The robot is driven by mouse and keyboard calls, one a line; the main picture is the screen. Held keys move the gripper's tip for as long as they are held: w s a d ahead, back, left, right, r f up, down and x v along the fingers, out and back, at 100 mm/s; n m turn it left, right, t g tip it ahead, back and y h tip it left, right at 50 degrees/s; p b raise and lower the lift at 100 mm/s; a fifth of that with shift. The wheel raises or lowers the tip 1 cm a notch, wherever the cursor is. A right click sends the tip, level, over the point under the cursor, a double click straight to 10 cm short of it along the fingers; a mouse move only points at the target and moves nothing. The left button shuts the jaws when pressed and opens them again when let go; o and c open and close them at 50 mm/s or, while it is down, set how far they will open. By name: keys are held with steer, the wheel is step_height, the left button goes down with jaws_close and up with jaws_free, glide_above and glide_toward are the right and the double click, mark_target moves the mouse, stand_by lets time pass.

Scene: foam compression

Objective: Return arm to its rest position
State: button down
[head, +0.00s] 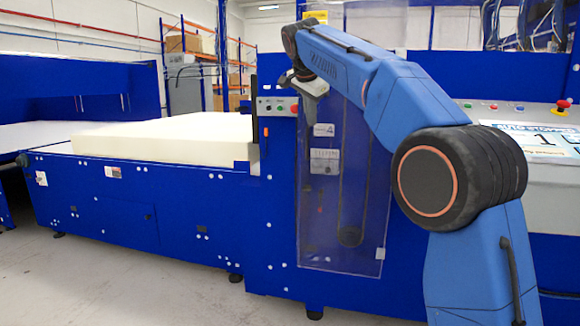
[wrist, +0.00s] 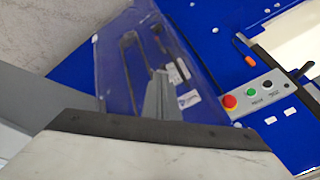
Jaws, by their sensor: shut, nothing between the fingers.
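My blue arm rises at the right of the head view and bends over to the left, with its wrist in front of the blue machine (head: 215,215). My gripper (wrist: 157,85) shows in the wrist view as grey fingers close together, with nothing between them. In the head view the arm's end hangs near the top of a clear plastic cover (head: 340,235), and the fingertips are hard to make out there. In the wrist view the cover (wrist: 115,75) lies beyond the fingers. I cannot tell the gap between them.
A white foam block (head: 165,140) lies on the machine bed at left. A small button panel (head: 277,106) is beside the cover; it shows in the wrist view (wrist: 257,97). A control console (head: 545,135) stands behind my arm at right. Open floor (head: 120,280) lies in front.

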steer(key=s+d+f+n, duration=0.2)
steer(key=s+d+f, duration=0.25)
steer(key=s, duration=0.35)
steer(key=s+d+f+n+g, duration=0.1)
steer(key=s+d+f+n, duration=0.15)
steer(key=s+d, duration=0.45)
steer(key=s+d+f+n, duration=0.1)
steer(key=s+d+f, duration=0.3)
steer(key=s, duration=0.5)
steer(key=s+d+f+n+y, duration=0.1)
steer(key=s+d+f+n, duration=0.1)
steer(key=s+f, duration=1.2)
steer(key=s+d+f+n+g, duration=0.1)
steer(key=s+d+f+n, duration=0.2)
steer(key=s+f, duration=1.1)
steer(key=shift+d+y, duration=0.35)
steer(key=shift+y, duration=0.05)
steer(key=c, duration=2.5)
jaws_free()
steer(key=shift+r+n, duration=0.1)
steer(key=shift+n, duration=0.15)
